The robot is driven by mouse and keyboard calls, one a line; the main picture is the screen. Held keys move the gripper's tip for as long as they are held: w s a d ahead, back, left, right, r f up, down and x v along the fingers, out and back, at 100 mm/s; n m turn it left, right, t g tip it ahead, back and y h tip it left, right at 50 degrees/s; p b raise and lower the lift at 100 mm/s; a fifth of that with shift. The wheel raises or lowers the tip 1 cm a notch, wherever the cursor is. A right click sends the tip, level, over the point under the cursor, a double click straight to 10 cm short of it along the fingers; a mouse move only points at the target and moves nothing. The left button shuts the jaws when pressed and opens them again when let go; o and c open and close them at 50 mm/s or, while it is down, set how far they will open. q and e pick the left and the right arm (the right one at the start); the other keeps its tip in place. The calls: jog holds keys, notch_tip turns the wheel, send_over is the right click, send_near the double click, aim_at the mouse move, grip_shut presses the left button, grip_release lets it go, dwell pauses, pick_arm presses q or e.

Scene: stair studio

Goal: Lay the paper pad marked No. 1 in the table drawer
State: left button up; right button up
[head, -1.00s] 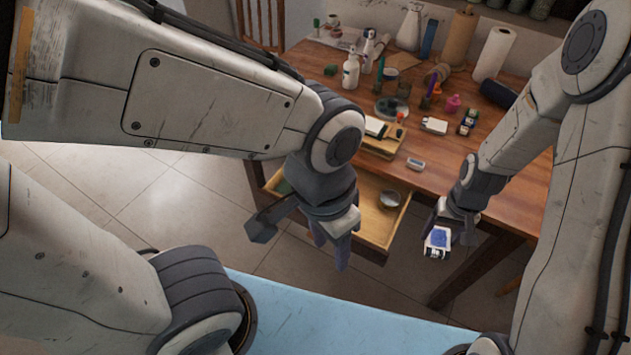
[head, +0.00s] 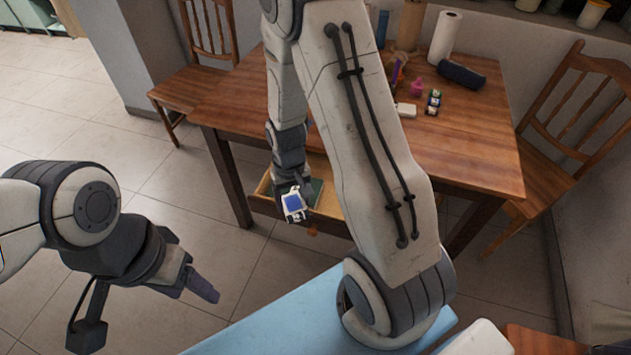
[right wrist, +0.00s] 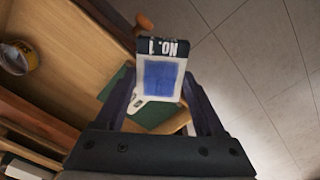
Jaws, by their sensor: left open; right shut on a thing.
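The paper pad (head: 293,205) is white with a blue square and a dark band. In the right wrist view the pad (right wrist: 163,78) reads "No. 1", upside down. My right gripper (head: 291,190) is shut on it, with a finger on each side, and holds it at the front of the open table drawer (head: 332,206). In the right wrist view the drawer (right wrist: 88,50) lies left of and behind the pad; I cannot tell the height between them. My left gripper (head: 203,284) is open, over the floor at lower left, away from the drawer.
A green flat thing (right wrist: 150,115) lies in the drawer behind the pad, and a round tin (right wrist: 18,57) is further left. The table (head: 460,155) holds a paper roll (head: 445,38) and a dark cylinder (head: 462,74). Chairs (head: 575,150) stand beside it. My right arm hides much of the table.

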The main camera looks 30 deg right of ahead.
jog(key=s+d+r+m+b, duration=0.2)
jog(key=s+d+m, duration=0.5)
jog(key=d+m, duration=0.45)
jog(key=s+d+r+m+b, duration=0.2)
jog(key=s+d+m, duration=0.55)
jog(key=m, duration=0.65)
jog(key=shift+m, duration=0.25)
jog(key=w+a+f, duration=0.1)
jog(key=w+f, duration=0.1)
jog(key=w, duration=0.1)
jog(key=w+a+f, duration=0.1)
jog(key=w+f, duration=0.1)
jog(key=w, duration=0.2)
jog(key=w+a+f, duration=0.1)
jog(key=w+f, duration=0.2)
jog(key=w, duration=0.1)
jog(key=shift+w+a+b, duration=0.2)
jog(key=shift+w+b, duration=0.05)
jog(key=shift+b, duration=0.05)
jog(key=shift+f, duration=2)
jog(key=shift+f+b, duration=0.25)
jog(key=shift+b, duration=0.1)
jog(key=o, duration=1.3)
jog(key=shift+r, duration=0.1)
jog(key=shift+o, duration=0.2)
jog(key=shift+r, duration=0.1)
